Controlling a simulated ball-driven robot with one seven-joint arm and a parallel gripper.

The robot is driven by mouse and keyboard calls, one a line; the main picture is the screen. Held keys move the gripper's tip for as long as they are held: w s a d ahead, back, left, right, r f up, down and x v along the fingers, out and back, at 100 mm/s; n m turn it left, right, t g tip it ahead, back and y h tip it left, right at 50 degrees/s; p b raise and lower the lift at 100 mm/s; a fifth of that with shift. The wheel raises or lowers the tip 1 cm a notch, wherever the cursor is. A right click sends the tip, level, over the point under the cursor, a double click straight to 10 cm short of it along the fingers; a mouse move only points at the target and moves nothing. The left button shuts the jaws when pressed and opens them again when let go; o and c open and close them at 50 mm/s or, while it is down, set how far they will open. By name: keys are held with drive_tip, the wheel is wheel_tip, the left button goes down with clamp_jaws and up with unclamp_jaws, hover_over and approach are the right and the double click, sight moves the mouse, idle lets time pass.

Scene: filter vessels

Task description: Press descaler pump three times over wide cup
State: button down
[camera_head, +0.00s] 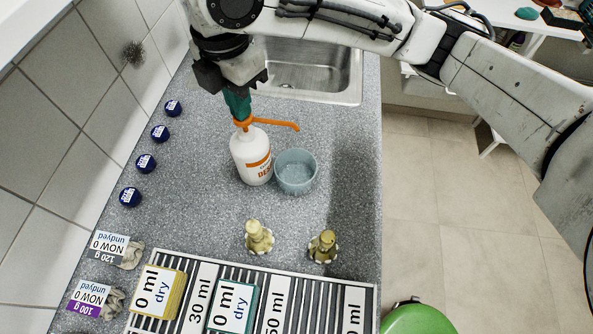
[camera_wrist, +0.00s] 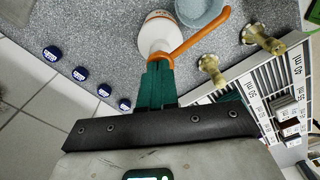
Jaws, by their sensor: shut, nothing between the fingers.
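The descaler bottle (camera_head: 251,160) is white with an orange label band and stands upright on the grey counter. Its orange pump spout (camera_head: 280,125) points right, toward the wide cup. The wide cup (camera_head: 296,180) is a pale blue-grey bowl close to the bottle's right side; it looks empty. My gripper (camera_head: 240,112) is shut, its green fingertips right at the top of the pump head; I cannot tell whether they press it. In the wrist view, the fingertips (camera_wrist: 158,66) hide the pump head, and the bottle (camera_wrist: 155,35), spout (camera_wrist: 205,37) and cup (camera_wrist: 203,10) show beyond.
A steel sink (camera_head: 315,75) lies behind. Several dark blue caps (camera_head: 145,163) line the left wall. Two brass fittings (camera_head: 259,237) (camera_head: 323,247) stand in front of the cup. A slatted rack (camera_head: 290,290) with labelled cards fills the front. The counter's right edge drops to the floor.

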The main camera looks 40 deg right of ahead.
drive_tip(key=shift+f+b, duration=0.55)
drive_tip(key=shift+f, duration=0.35)
drive_tip(key=shift+r, duration=0.15)
drive_tip(key=shift+r+p, duration=1.6)
drive_tip(key=shift+p, duration=0.3)
drive_tip(key=shift+f, duration=0.2)
